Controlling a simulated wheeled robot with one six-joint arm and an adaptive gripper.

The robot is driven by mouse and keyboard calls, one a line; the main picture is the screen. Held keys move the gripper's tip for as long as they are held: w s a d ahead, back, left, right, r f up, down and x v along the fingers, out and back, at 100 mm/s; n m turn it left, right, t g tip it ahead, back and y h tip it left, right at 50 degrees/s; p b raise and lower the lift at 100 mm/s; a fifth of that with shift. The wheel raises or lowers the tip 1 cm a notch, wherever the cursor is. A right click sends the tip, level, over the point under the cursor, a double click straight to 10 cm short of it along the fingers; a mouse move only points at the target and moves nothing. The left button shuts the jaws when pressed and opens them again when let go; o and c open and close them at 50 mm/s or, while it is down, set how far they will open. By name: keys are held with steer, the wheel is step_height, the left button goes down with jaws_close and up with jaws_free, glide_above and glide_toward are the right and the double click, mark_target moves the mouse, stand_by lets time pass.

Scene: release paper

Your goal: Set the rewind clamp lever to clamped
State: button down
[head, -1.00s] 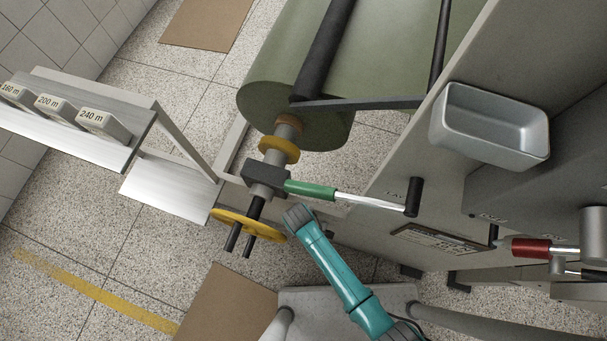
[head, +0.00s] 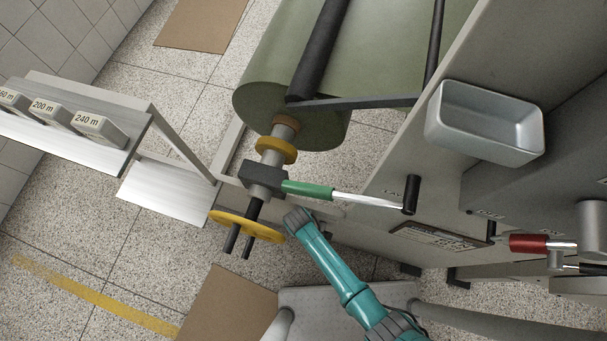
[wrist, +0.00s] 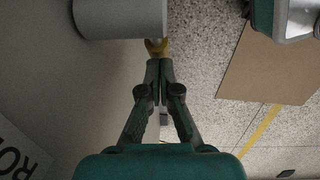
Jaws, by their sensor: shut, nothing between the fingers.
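A lever with a green grip (head: 308,189) and a bright metal rod (head: 365,200) lies across the machine front in the head view. Its grip end is beside a dark block on the roll shaft, and its rod reaches a black post. A second lever with a red grip (head: 528,243) is at the far right. I cannot read which is labelled rewind clamp. In the wrist view my gripper (wrist: 158,64) is shut and empty, below a grey cylinder (wrist: 120,18).
The roll shaft's dark block (head: 264,176) and yellow disc (head: 247,225) are close left of my wrist. A metal tray (head: 487,122) is at upper right. A shelf (head: 125,150) with length-marked blocks stands at left. Brown sheets (head: 225,305) lie on the floor.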

steer(key=shift+s+d+f, duration=0.1)
steer(key=shift+f, duration=0.4)
steer(key=shift+d+f, duration=0.25)
steer(key=shift+f, duration=0.3)
steer(key=shift+s+d+f, duration=0.2)
steer(key=shift+d+f, duration=0.15)
steer(key=shift+f, duration=0.1)
steer(key=shift+s+d+f, duration=0.15)
steer(key=shift+d+f, duration=0.2)
steer(key=shift+f, duration=0.1)
steer(key=shift+d+f+g+h, duration=0.25)
steer(key=shift+d+g+h, duration=0.05)
steer(key=shift+h, duration=0.4)
steer(key=shift+s+d+f, duration=0.1)
steer(key=shift+s+d, duration=0.05)
steer(key=shift+d, duration=0.1)
stand_by(0.6)
